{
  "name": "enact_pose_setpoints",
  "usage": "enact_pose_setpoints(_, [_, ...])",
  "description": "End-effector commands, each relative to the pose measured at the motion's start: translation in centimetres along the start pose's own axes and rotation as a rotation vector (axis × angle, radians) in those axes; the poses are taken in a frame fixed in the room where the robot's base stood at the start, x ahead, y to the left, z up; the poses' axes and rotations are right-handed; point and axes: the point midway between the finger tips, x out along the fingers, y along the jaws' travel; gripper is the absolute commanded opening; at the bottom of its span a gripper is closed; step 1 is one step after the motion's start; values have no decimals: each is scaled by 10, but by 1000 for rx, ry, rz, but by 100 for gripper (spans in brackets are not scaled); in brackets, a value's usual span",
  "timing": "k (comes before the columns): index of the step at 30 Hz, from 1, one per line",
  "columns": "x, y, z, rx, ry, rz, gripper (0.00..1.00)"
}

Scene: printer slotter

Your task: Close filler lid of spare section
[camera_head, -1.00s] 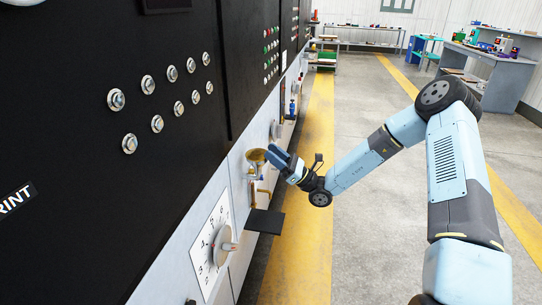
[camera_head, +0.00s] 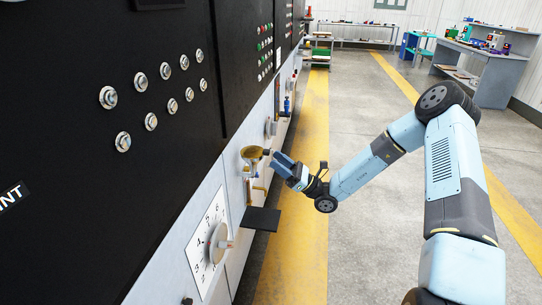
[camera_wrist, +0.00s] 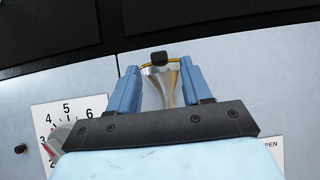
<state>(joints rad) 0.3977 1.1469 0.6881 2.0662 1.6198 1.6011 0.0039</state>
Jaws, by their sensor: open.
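A brass-coloured filler funnel (camera_head: 251,158) sticks out from the pale lower wall of the machine, with a dark knob (camera_head: 266,152) at its outer side. In the wrist view the funnel (camera_wrist: 163,88) narrows downward between my fingers, and the black knob (camera_wrist: 159,58) sits at its yellow rim. I cannot tell the lid's exact angle. My gripper (camera_head: 277,160) is open and empty, just right of the funnel in the head view. In the wrist view its two blue fingers (camera_wrist: 160,66) stand on either side of the funnel, with no clear contact.
A numbered dial (camera_head: 217,243) and a black shelf plate (camera_head: 261,219) are on the wall below the funnel. Several small valves and knobs continue along the wall beyond. The floor and yellow stripe (camera_head: 305,130) to the right are clear.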

Motion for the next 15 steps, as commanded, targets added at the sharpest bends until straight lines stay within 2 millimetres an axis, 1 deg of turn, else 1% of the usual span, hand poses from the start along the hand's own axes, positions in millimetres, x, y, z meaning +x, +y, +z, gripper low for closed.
enact_pose_setpoints(1, [-11,0,0,0,-2,-2,49])
enact_pose_setpoints(3, [-25,-1,1,-1,-4,-3,49])
enact_pose_setpoints(9, [-61,-1,1,-3,-6,-2,49])
enact_pose_setpoints(15, [-84,-1,2,-4,-8,1,49])
